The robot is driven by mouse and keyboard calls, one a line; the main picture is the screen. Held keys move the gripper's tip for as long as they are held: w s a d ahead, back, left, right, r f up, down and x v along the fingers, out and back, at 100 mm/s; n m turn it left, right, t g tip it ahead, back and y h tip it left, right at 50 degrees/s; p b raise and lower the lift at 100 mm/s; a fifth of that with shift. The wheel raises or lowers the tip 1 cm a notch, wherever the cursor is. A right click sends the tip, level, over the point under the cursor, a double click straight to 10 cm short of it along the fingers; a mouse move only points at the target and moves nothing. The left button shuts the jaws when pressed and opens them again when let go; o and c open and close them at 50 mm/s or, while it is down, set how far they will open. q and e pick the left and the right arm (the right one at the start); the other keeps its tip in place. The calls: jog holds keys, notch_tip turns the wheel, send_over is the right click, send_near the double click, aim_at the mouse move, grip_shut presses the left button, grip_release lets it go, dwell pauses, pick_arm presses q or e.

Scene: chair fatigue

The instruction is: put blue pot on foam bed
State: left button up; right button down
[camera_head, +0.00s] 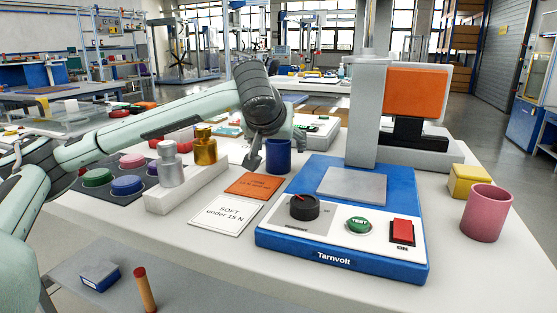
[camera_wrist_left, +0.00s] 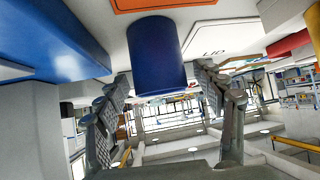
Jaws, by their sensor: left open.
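The blue pot (camera_head: 278,157) stands upright on the white table, just left of the blue test machine. My left gripper (camera_head: 275,147) is at the pot, with one finger on its left and the other near its right side. In the left wrist view the blue pot (camera_wrist_left: 156,55) shows between the two spread fingers, and the gripper is open. I cannot tell whether a finger touches it. A dark mat (camera_head: 153,203) at the table's left holds pink, green and blue round pieces; I cannot tell for sure that it is the foam bed.
The blue test machine (camera_head: 340,262) has a knob, buttons and an orange-faced head. A pale block (camera_head: 185,192) carries silver and gold weights. Orange and white cards (camera_head: 225,213) lie in front. A pink cup (camera_head: 486,211) and yellow block (camera_head: 468,182) stand right.

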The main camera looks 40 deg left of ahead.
pick_arm(q)
jog(key=shift+c, duration=0.3)
jog(key=c, duration=1.3)
